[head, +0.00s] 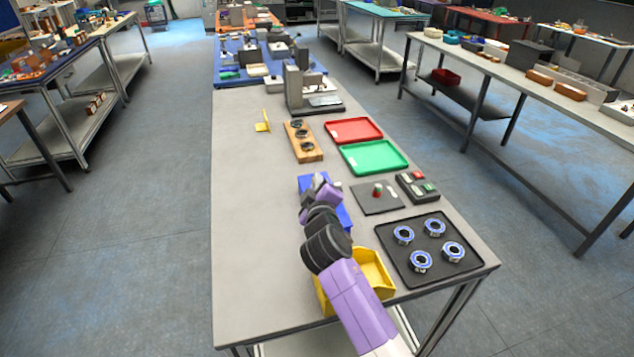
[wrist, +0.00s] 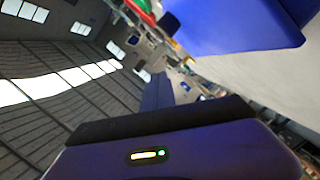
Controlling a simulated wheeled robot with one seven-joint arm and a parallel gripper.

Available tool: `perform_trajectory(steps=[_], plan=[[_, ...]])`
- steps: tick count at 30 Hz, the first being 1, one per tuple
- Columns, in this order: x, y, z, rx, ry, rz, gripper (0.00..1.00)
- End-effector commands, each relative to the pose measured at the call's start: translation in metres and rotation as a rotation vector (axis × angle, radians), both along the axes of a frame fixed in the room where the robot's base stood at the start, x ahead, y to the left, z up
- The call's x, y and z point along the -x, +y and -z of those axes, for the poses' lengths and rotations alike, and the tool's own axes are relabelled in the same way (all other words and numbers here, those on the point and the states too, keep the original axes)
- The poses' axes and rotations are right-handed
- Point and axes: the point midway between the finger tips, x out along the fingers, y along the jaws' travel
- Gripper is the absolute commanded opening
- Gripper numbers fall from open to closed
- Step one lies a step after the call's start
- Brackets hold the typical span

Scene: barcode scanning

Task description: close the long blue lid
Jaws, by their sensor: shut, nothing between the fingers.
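A blue object (head: 345,217), which I take to be the long blue lid or its box, lies at the middle of the table in the head view, partly hidden behind my arm. In the wrist view a broad flat blue surface (wrist: 235,25) fills the upper right, probably the same object seen close up. I cannot tell how far the lid is open. My gripper (head: 321,182) is over or beside the blue object in the head view, small and partly hidden by my arm. Its narrow fingers (wrist: 157,92) look together and empty in the wrist view. Contact with the blue object cannot be made out.
A yellow bin (head: 374,268) stands by my arm. To the right are a black tray (head: 445,278) of several ringed parts, a dark mat (head: 371,208) and a button box (head: 416,187). Green (head: 373,157) and red (head: 353,130) trays lie beyond.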

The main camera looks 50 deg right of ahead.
Motion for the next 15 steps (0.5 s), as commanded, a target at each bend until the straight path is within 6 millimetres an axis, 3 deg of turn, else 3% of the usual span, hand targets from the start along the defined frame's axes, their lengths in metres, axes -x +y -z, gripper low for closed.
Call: perform_trajectory(steps=[5, 11, 15], plan=[[0.0, 0.0, -0.002, 0.0, 0.0, 0.0, 0.0], [-0.006, -0.002, -0.024, 0.001, -0.001, 0.0, 0.0], [0.016, 0.013, -0.024, 0.001, 0.0, -0.002, 0.0]])
